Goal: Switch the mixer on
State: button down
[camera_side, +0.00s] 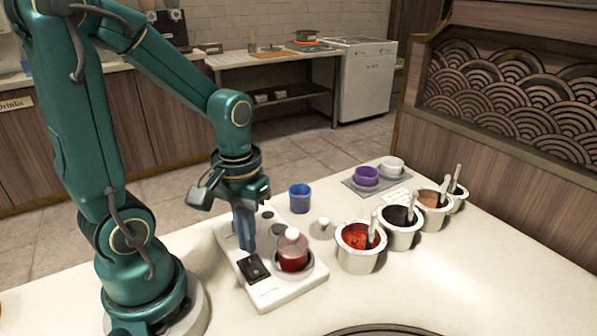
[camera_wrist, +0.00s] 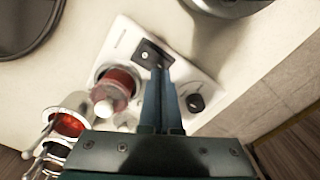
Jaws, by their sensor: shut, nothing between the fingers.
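The mixer is a white base (camera_side: 284,291) on the counter, and it also shows in the wrist view (camera_wrist: 122,45). A black rocker switch (camera_side: 252,268) sits at its near left end; in the wrist view the switch (camera_wrist: 152,54) lies just past my fingertips. A clear cup of red sauce (camera_side: 293,254) with a white ball-shaped top stands in a round well on the base. My gripper (camera_side: 246,246) is shut and empty, pointing down over the base beside the switch. In the wrist view its fingertips (camera_wrist: 157,73) are close to the switch; I cannot tell whether they touch.
Several metal pots of sauce with spoons, the nearest red (camera_side: 358,260), stand right of the mixer. A blue cup (camera_side: 300,198) stands behind it. A grey tray (camera_side: 350,184) holds purple and white cups. A dark knob (camera_wrist: 195,102) is on the base. The front counter is clear.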

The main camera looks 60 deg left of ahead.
aim_at(251, 262)
notch_tip(251, 262, up, 6)
dwell(0.7)
jog(key=shift+r, duration=0.1)
jog(key=d+r+m+t, duration=0.3)
jog(key=d+m+t, duration=0.2)
jog(key=m, duration=0.1)
jog(key=shift+s+d+r+t, duration=0.15)
jog(key=shift+d+r+t, duration=0.05)
jog(key=shift+t, duration=0.1)
